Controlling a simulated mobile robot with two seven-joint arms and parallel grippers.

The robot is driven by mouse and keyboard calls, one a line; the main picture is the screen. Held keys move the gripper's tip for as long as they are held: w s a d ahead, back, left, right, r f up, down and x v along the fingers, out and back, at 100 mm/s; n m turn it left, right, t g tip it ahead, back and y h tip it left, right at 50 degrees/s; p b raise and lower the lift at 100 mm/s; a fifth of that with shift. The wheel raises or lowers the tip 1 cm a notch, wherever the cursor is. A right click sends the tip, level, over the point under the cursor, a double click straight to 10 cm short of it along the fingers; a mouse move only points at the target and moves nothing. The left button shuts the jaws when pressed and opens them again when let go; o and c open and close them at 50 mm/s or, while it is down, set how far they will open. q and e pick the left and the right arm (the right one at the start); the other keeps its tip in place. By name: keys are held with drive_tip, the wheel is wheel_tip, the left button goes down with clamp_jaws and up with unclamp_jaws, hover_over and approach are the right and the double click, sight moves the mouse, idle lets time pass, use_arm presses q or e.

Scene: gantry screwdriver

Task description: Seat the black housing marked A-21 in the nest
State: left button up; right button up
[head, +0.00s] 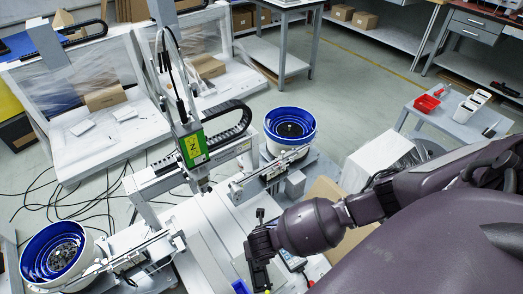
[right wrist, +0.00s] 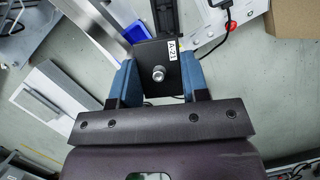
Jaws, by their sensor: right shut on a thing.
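The black housing (right wrist: 153,55) shows in the right wrist view with a white A-21 label and a round metal screw or stud on its face. My right gripper (right wrist: 157,80) is shut on it, with one blue finger on each side. In the head view my right gripper (head: 259,248) is over the front of the gantry machine, and the housing is hard to make out beneath it. I cannot pick out the nest in either view. My left gripper is not in view.
The gantry with its green Z unit (head: 194,148) stands left of my right arm. Blue bowl feeders stand behind (head: 290,127) and at front left (head: 56,252). A cardboard box (head: 325,200) is beside the arm. A small blue bin (right wrist: 135,31) is near the housing.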

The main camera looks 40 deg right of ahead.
drive_tip(key=shift+t+h, duration=0.5)
drive_tip(key=shift+t, duration=0.4)
drive_tip(key=shift+s+f+b, duration=0.15)
drive_tip(key=shift+f+b, duration=1.25)
drive_tip(key=shift+f, duration=2.2)
drive_tip(key=shift+s+f+b, duration=0.2)
drive_tip(key=shift+f+b, duration=1.25)
drive_tip(key=shift+f, duration=2.1)
drive_tip(key=shift+s+f+b, duration=0.15)
drive_tip(key=shift+f+b, duration=1.25)
drive_tip(key=shift+f, duration=2.5)
drive_tip(key=shift+f+b, duration=0.4)
drive_tip(key=shift+b, duration=0.15)
wheel_tip(320, 180, down, 2)
drive_tip(key=shift+f+b, duration=0.25)
drive_tip(key=shift+b, duration=0.85)
drive_tip(key=shift+w+f+b, duration=0.1)
drive_tip(key=shift+f+b, duration=0.3)
drive_tip(key=shift+b, duration=0.05)
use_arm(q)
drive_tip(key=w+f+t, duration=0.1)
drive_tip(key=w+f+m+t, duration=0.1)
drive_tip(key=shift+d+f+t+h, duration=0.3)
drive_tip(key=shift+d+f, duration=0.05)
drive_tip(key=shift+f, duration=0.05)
use_arm(e)
drive_tip(key=shift+w+f, duration=0.1)
drive_tip(key=shift+w, duration=0.05)
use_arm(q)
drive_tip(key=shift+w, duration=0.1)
